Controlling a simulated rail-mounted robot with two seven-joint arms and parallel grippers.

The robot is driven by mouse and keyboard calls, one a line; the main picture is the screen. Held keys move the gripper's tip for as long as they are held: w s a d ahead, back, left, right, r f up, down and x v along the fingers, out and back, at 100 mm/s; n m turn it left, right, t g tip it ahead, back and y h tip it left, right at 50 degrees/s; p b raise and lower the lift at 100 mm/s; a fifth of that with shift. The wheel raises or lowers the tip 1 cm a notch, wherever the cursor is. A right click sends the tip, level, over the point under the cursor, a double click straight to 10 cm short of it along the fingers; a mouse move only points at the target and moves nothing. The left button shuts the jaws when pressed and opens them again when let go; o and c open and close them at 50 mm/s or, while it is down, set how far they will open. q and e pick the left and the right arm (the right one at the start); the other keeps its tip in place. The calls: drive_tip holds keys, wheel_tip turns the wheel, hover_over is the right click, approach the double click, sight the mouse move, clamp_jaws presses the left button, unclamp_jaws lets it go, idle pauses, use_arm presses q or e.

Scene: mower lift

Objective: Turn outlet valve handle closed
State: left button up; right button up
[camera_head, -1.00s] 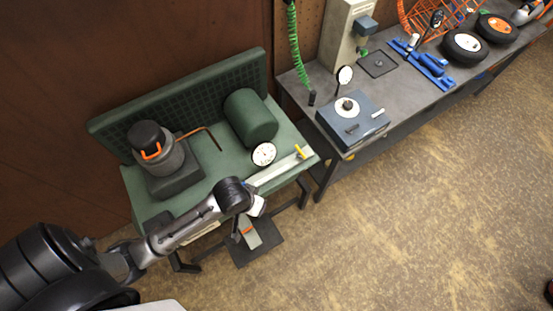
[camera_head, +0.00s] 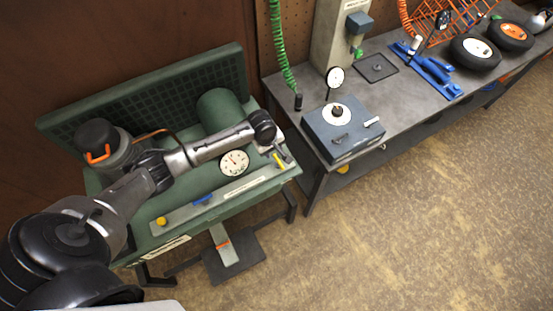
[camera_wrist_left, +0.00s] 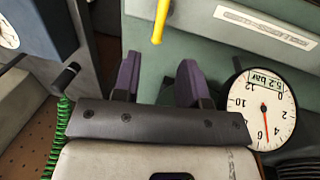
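The yellow valve handle (camera_head: 278,162) is at the right end of the pale manifold strip (camera_head: 240,189) on the green bench. In the left wrist view the yellow handle (camera_wrist_left: 160,21) points down toward the gap between my fingers, beyond the fingertips and apart from them. My left gripper (camera_head: 286,153) is at the bench's right end, close to this handle. In the left wrist view its two purple-padded fingers (camera_wrist_left: 158,75) are spread with nothing between them. A round gauge (camera_head: 235,163) stands beside the strip; the same gauge (camera_wrist_left: 262,108) reads 5.2 bar. My right gripper is not in view.
A blue lever (camera_head: 203,199) and a yellow knob (camera_head: 161,221) are farther left on the strip. A green tank (camera_head: 220,108) is behind my forearm. A grey bench with a blue box (camera_head: 343,130) stands to the right. A pedal (camera_head: 228,255) is on the floor.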

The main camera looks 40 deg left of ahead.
sight(277, 159)
use_arm(q)
drive_tip(key=f, duration=0.3)
drive_tip(key=w+f, duration=0.1)
drive_tip(key=f, duration=0.1)
drive_tip(key=f+b, duration=0.1)
drive_tip(key=f, duration=0.2)
drive_tip(key=shift+w+d+f, duration=0.3)
drive_tip(key=shift+w+f, duration=0.05)
clamp_jaws()
